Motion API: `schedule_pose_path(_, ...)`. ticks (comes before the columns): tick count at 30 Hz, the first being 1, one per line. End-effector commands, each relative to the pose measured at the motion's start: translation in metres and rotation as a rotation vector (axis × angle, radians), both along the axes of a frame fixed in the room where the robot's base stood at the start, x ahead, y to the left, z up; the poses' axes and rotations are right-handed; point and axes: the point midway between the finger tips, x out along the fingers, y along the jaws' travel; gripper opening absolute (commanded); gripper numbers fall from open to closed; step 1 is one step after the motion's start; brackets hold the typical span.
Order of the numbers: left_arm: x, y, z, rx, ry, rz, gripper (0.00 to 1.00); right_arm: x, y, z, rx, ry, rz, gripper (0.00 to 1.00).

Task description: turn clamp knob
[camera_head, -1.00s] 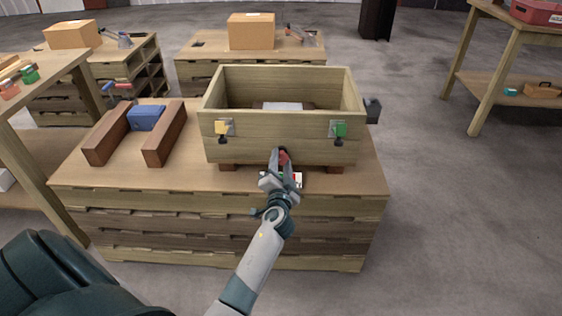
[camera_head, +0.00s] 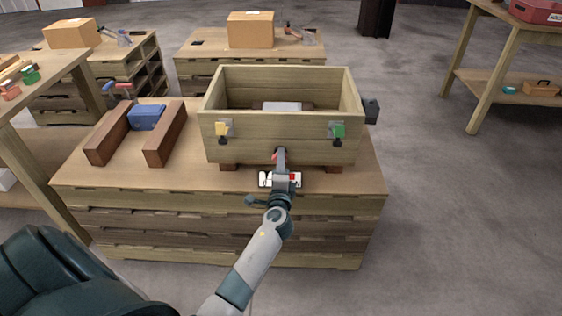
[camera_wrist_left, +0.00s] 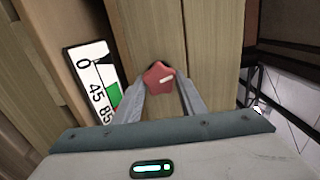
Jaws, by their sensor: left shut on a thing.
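The red star-shaped clamp knob (camera_wrist_left: 159,77) with a pale mark sits at the front of the wooden box (camera_head: 280,127). My left gripper (camera_wrist_left: 160,98) is shut on it, one finger on each side. In the head view the left gripper (camera_head: 280,157) hides most of the knob, and a bit of red (camera_head: 275,157) shows beside the fingers. A white scale card (camera_head: 265,179) lies below the knob, partly behind the gripper. In the wrist view the scale card (camera_wrist_left: 92,75) reads 0, 45 and 85, with a green area. My right gripper is out of view.
The box stands on a wooden workbench (camera_head: 120,182), with a yellow block (camera_head: 222,129) and a green block (camera_head: 339,130) on its front. Brown rails (camera_head: 165,133) and a blue block (camera_head: 147,117) lie to the left. Open floor (camera_head: 450,200) is at the right.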

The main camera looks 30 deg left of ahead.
Motion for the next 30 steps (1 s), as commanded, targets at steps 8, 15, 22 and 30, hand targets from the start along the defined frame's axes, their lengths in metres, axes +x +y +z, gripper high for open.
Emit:
schedule_pose_path(8, 0.0004, -0.0001, 0.0005, 0.020, 0.011, -0.001, 0.15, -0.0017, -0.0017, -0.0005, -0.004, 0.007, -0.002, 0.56)
schedule_pose_path(15, 0.0005, -0.0002, 0.0005, 0.019, 0.011, -0.001, 0.40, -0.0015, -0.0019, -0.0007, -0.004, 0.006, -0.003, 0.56)
schedule_pose_path(22, 0.0003, -0.0002, 0.0002, 0.019, 0.011, -0.001, 0.56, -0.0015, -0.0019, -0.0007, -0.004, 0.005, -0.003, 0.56)
schedule_pose_path(30, -0.0028, -0.0021, -0.0005, 0.019, 0.012, -0.001, 0.56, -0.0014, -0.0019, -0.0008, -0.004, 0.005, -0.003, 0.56)
